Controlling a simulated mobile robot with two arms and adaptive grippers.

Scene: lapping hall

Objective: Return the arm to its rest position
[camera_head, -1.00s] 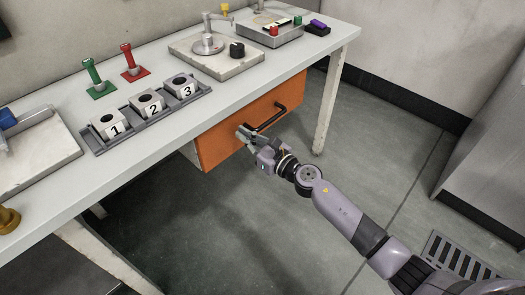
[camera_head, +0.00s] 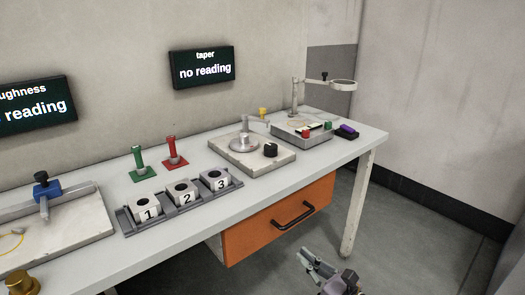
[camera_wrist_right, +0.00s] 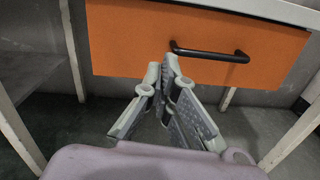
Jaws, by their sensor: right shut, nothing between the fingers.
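My right gripper (camera_head: 322,268) shows at the bottom of the head view, below and in front of the orange drawer (camera_head: 262,228). In the right wrist view the right gripper (camera_wrist_right: 167,72) is shut with nothing between its fingertips. The orange drawer (camera_wrist_right: 130,42) fills the upper part of that view, and the fingertips look apart from its black handle (camera_wrist_right: 210,54). The drawer looks closed under the bench. Most of my right arm is out of the head view. My left gripper is not in view.
A bench leg (camera_head: 357,205) stands right of the drawer. Open floor (camera_head: 410,225) lies further right.

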